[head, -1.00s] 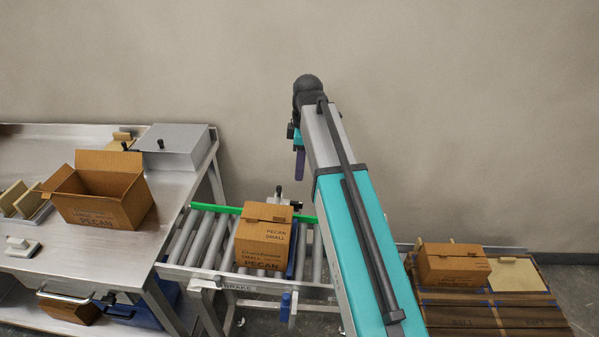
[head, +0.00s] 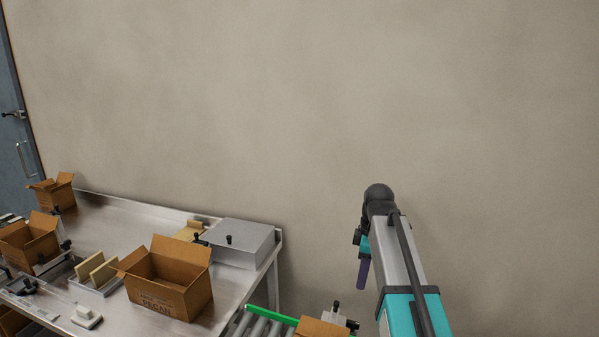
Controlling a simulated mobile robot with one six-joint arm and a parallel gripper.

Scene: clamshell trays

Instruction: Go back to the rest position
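My arm rises at the right of the head view, with teal and grey links. At its far end a purple tool part (head: 363,274) hangs down beside the dark wrist. The fingertips cannot be made out, so I cannot tell whether my gripper is open or shut. Nothing is visibly hanging from it. The arm's end is in front of the bare wall, above and to the right of the roller conveyor (head: 262,326).
A steel bench (head: 120,217) at left carries an open pecan box (head: 170,285), another open box (head: 28,240), a smaller box (head: 53,190) and a grey metal case (head: 240,243). A carton (head: 322,328) sits on the conveyor at the bottom edge. A door (head: 18,125) stands far left.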

